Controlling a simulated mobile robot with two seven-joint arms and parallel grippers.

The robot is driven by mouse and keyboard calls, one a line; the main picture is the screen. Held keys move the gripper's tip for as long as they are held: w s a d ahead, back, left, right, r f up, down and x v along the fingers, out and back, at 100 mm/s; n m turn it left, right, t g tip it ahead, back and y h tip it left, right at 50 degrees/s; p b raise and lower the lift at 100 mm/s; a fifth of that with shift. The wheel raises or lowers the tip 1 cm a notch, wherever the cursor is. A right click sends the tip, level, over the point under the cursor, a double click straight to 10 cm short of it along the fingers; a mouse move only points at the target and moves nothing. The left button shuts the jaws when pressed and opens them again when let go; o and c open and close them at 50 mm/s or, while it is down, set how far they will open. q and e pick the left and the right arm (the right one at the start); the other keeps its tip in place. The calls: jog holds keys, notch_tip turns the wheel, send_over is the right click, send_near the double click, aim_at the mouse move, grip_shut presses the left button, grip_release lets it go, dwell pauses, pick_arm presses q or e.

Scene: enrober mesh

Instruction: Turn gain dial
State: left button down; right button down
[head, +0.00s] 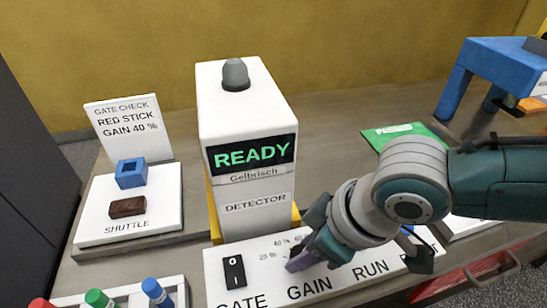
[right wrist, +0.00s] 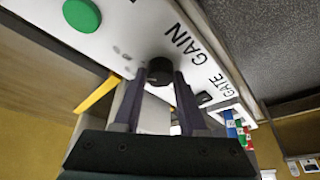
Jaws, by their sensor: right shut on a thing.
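The gain dial (right wrist: 160,70) is a small dark knob on the white panel (head: 340,285), above the word GAIN. In the right wrist view the fingers of my right gripper (right wrist: 158,82) stand on either side of it and are shut on it. In the head view my right gripper (head: 302,256) covers the dial, and only part of its scale, with 20 % and 40 % marks, shows. Which mark the dial points to cannot be seen. The detector (head: 247,160) behind the panel reads READY. The sign (head: 127,126) says RED STICK, GAIN 40 %. My left gripper is not in view.
A black gate switch (head: 234,271) sits left of the dial; a green button (right wrist: 82,14) sits on the run side. The shuttle plate (head: 95,215) holds a brown bar and blue block. Coloured sticks (head: 97,298) stand front left. A green PASSED mat (head: 425,134) and blue stand (head: 500,60) lie right.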

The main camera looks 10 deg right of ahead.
jog(key=n+b, duration=0.1)
jog(key=n+g+y+b, duration=0.1)
jog(key=n+b, duration=0.1)
jog(key=shift+w+f+n, duration=0.15)
jog(key=shift+f+n, duration=0.05)
jog(key=shift+n, duration=0.1)
jog(key=shift+d+r+n+g+y+b, duration=0.15)
jog(key=shift+n+g+b, duration=0.2)
jog(key=shift+n+b, duration=0.45)
jog(key=shift+a+n+g+y+b, duration=0.15)
jog(key=shift+n+g+b, duration=0.2)
jog(key=shift+n+b, duration=0.45)
jog(key=shift+d+n, duration=0.1)
jog(key=shift+n, duration=0.2)
jog(key=shift+c, duration=2.3)
grip_release()
jog(key=v, duration=1)
jog(key=shift+p, duration=0.45)
